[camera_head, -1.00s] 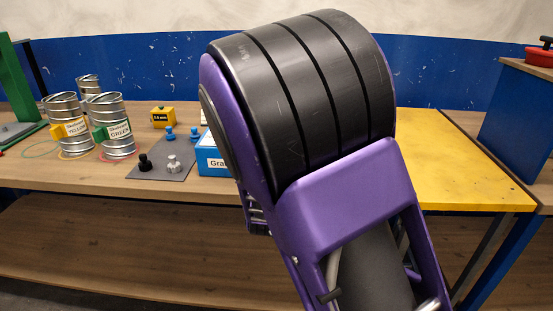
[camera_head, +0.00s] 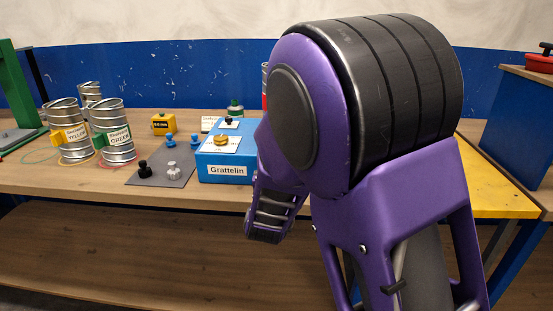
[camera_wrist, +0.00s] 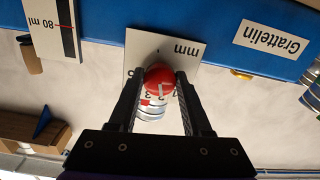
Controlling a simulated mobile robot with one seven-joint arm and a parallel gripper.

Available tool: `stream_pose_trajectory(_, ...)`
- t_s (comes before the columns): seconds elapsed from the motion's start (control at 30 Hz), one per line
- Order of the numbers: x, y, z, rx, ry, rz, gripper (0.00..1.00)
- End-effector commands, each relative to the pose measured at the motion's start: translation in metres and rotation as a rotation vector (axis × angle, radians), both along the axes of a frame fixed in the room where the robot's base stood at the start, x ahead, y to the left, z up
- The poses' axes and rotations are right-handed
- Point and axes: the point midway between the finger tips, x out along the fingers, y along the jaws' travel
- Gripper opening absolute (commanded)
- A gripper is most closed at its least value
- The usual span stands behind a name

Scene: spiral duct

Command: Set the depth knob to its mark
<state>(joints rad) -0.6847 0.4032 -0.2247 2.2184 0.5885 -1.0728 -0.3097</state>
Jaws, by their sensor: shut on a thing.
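The wrist view shows a red round knob (camera_wrist: 159,79) with a white line on it. It sits in front of a white plate (camera_wrist: 187,50) marked "mm" with digits, partly hidden by the knob and fingers. I take it as the depth knob. My gripper (camera_wrist: 162,88) has a finger on each side of the knob and is shut on it. A small red mark shows just below the knob, but I cannot tell how the line stands to it. In the head view my arm hides the gripper and this knob.
A blue box labelled Grattelin (camera_head: 228,182) stands on the bench, left of my arm, with a brass knob (camera_head: 221,140) on top. Small black, grey and blue knobs lie on a grey mat (camera_head: 160,180). Several tins (camera_head: 115,145) stand further left. An "80 ml" plate (camera_wrist: 43,22) shows in the wrist view.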

Motion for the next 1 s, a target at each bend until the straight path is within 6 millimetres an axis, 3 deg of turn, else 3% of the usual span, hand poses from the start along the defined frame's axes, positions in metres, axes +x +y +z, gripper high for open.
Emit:
stream_pose_trajectory(0.57,0.0010,-0.0002,0.0027,0.039,-0.007,-0.001,0.00)
stream_pose_trajectory(0.6,0.0010,-0.0002,0.0027,0.038,-0.007,-0.001,0.51)
stream_pose_trajectory(0.77,0.0007,-0.0001,0.0019,0.038,-0.005,-0.001,0.79)
stream_pose_trajectory(1.0,0.0003,0.0001,0.0008,0.037,-0.003,0.000,0.79)
